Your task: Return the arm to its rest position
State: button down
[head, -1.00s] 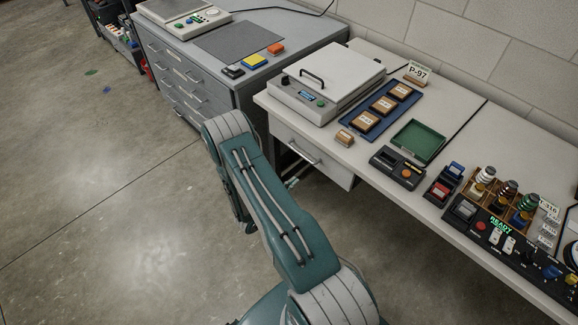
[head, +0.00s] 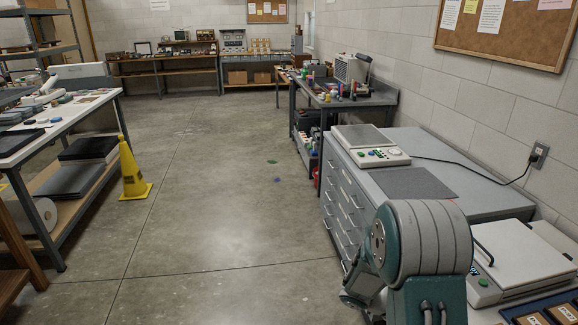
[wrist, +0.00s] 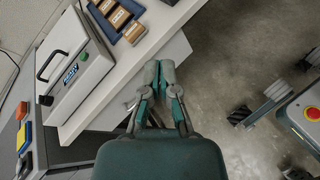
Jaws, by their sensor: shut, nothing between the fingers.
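In the wrist view, the pale grey drawer (wrist: 181,47) shows below the edge of the white desk (wrist: 102,97). Its bar handle (wrist: 129,102) lies to the left of my fingers. My gripper (wrist: 160,66) is shut and empty, its fingertips overlapping the drawer in the picture. I cannot tell whether they touch it, or how far the drawer stands out. The fingers and wrist cover part of it. In the head view, the drawer and my gripper are hidden behind my arm or out of frame.
A white lidded device (wrist: 79,67) stands on the desk. A grey cabinet (head: 345,205) with several drawers stands beyond. The concrete floor (head: 215,225) is open at centre, with a yellow cone (head: 132,175) and shelving (head: 75,180) on the left.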

jog(key=s+a+r+m+t+y, duration=0.4)
jog(key=s+a+r+t+y, duration=0.1)
jog(key=a+r, duration=0.5)
jog(key=s+a+r+m+t+y, duration=0.4)
jog(key=s+a+r+y, duration=0.3)
jog(key=a+r, duration=0.3)
jog(key=shift+s+a+t+y, duration=0.15)
jog(key=shift+a+t+y, duration=0.35)
jog(key=shift+a+t, duration=0.3)
jog(key=shift+d+m, duration=0.25)
jog(key=shift+m, duration=0.05)
